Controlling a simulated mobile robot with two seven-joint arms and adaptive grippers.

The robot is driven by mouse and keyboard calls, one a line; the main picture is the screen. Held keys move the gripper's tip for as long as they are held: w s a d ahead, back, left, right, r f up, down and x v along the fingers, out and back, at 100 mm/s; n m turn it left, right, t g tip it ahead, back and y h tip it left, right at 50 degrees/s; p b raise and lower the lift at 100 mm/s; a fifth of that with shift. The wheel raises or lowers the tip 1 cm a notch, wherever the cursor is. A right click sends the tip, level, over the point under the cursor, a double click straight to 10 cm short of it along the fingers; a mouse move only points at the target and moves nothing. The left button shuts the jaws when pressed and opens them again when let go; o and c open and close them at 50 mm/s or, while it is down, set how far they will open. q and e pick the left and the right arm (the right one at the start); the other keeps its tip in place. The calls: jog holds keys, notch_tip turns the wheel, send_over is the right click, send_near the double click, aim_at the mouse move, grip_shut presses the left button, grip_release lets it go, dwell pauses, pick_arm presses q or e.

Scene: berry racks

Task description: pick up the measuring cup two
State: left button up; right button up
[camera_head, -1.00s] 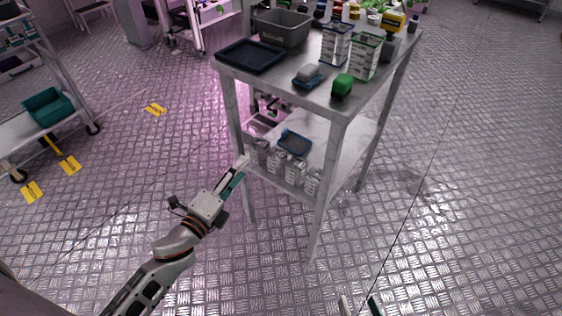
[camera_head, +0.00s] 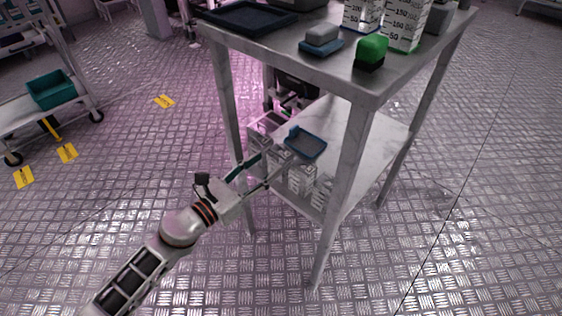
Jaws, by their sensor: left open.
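Several clear measuring cups with dark markings stand in a row along the near left edge of the lower shelf, one at the left end (camera_head: 258,139) and others further right (camera_head: 301,180). Two larger measuring cups stand on the table top, one with a blue base edge (camera_head: 361,14) and one with a green one (camera_head: 406,27). I cannot tell which is cup two. My left gripper (camera_head: 275,163) is open, its fingers spread at the front of the lower row and partly covering some cups. Contact cannot be told. My right gripper is out of view.
The metal table (camera_head: 290,52) has legs near my left arm. A blue tray (camera_head: 305,142) lies on the lower shelf behind the cups. Above are a dark tray (camera_head: 250,16), a sponge (camera_head: 322,38) and a green-topped block (camera_head: 371,50). The floor in front is clear.

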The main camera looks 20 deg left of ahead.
aim_at(273, 161)
pick_arm(q)
jog(key=shift+f+x, duration=0.15)
jog(key=shift+x, duration=0.9)
jog(key=shift+f+x, duration=0.15)
jog(key=shift+x, duration=0.85)
jog(key=c, duration=0.8)
jog(key=shift+o, duration=0.2)
